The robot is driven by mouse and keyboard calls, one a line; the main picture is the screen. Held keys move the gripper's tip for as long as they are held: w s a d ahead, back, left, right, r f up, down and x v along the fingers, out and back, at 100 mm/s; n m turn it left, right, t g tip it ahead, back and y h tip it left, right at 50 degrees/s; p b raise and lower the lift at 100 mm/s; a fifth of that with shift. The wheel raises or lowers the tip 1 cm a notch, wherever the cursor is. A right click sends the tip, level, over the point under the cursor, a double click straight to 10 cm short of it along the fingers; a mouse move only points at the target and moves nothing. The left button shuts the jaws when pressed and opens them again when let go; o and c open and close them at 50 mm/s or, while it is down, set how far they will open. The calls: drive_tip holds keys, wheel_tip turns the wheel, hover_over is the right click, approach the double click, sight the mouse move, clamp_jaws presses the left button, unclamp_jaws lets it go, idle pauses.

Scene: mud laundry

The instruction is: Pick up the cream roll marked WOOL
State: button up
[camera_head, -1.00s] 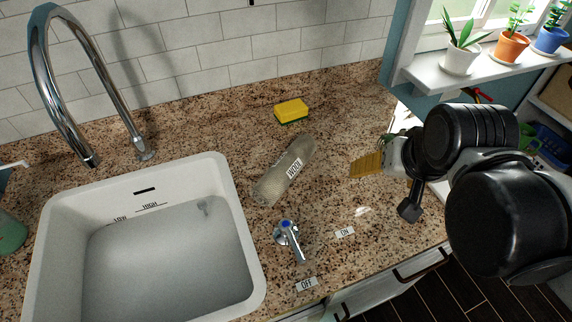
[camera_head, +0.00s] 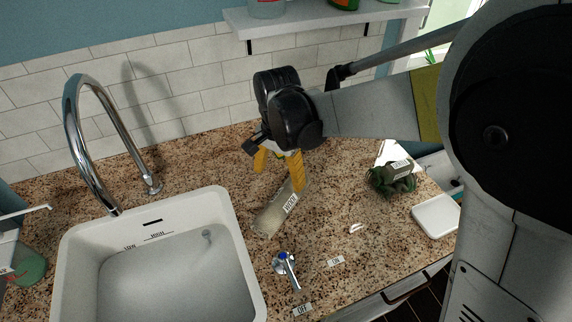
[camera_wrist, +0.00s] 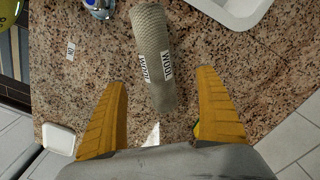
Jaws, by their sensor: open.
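The cream roll marked WOOL (camera_head: 268,219) lies on the speckled counter to the right of the sink. In the wrist view the roll (camera_wrist: 150,35) shows its knit texture and two WOOL labels, and its near end lies between the two yellow fingers in the picture. My gripper (camera_head: 279,170) is open, pointing down at the roll's far end. It also shows in the wrist view (camera_wrist: 161,82), with a gap on each side of the roll. I cannot tell the fingertips' exact height. In the head view the fingers partly hide the roll's far end.
The white sink (camera_head: 75,255) and curved faucet (camera_head: 75,130) are at left. A blue-dotted tap lever (camera_head: 287,268) stands near the roll's front end. A leafy labelled item (camera_head: 393,178) and a white dish (camera_head: 436,215) are at right. Bare counter separates them from the roll.

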sight(283, 196)
wheel_tip(283, 196, down, 5)
drive_tip(key=shift+f+b, duration=0.15)
drive_tip(key=shift+b, duration=0.6)
drive_tip(key=f, duration=0.1)
drive_tip(key=f+b, duration=0.1)
drive_tip(key=f, duration=0.1)
drive_tip(key=f+b, duration=0.1)
drive_tip(key=shift+d+f, duration=0.35)
drive_tip(key=shift+d, duration=0.05)
drive_tip(key=shift+f, duration=0.45)
drive_tip(key=shift+r, duration=0.1)
drive_tip(key=c, duration=1.5)
drive_tip(key=shift+r, duration=0.1)
